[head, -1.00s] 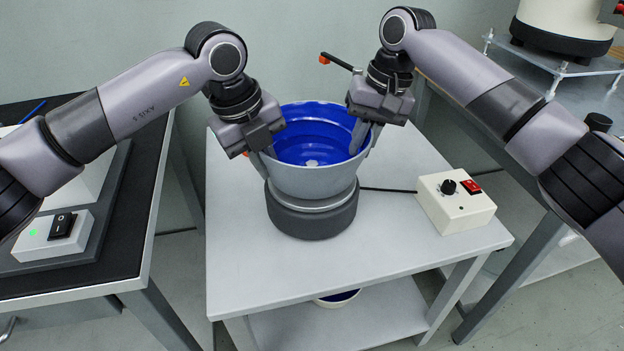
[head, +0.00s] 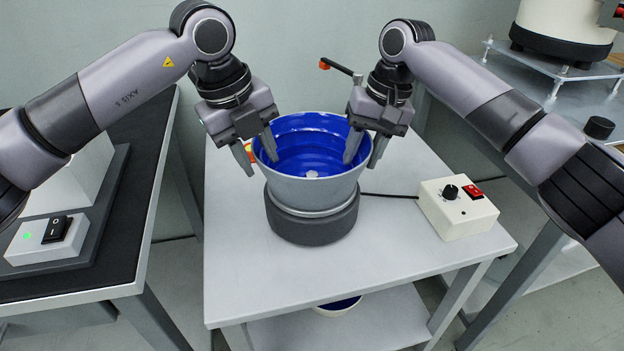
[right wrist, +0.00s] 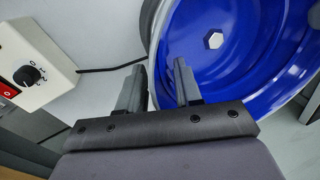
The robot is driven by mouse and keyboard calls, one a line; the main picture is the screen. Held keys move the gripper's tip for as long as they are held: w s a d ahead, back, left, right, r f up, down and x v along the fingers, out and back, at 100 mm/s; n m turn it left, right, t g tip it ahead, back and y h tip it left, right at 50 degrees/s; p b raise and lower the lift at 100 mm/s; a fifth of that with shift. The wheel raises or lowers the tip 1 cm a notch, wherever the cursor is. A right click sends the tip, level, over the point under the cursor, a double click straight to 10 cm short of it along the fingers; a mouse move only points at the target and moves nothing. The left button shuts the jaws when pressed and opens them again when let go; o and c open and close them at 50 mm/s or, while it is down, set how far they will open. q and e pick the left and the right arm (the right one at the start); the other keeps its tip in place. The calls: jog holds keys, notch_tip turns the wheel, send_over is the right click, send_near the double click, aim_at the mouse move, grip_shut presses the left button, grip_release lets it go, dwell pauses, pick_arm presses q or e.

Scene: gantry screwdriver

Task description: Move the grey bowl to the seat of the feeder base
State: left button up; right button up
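The grey bowl (head: 312,188) with a blue inside sits upright on the dark round feeder base (head: 312,220) on the white table. Its blue inside with a central hexagonal nut also shows in the right wrist view (right wrist: 250,60). My left gripper (head: 260,164) is open at the bowl's left rim, one finger inside and one outside. My right gripper (head: 361,163) is open at the right rim, its fingers on either side of the wall; they show apart in the right wrist view (right wrist: 158,88). The seat under the bowl is hidden.
A control box (head: 457,208) with a knob and red switch stands right of the base, joined by a cable. Another blue-lined bowl (head: 338,306) is on the lower shelf. A black-topped bench (head: 140,215) is left; a grey table (head: 500,75) is right. The table's front is clear.

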jog(key=shift+r, duration=0.1)
pick_arm(q)
jog(key=w+v, duration=0.1)
jog(key=v, duration=0.6)
jog(key=shift+s+r, duration=0.4)
jog(key=shift+s, duration=0.15)
pick_arm(e)
jog(key=v, duration=1.2)
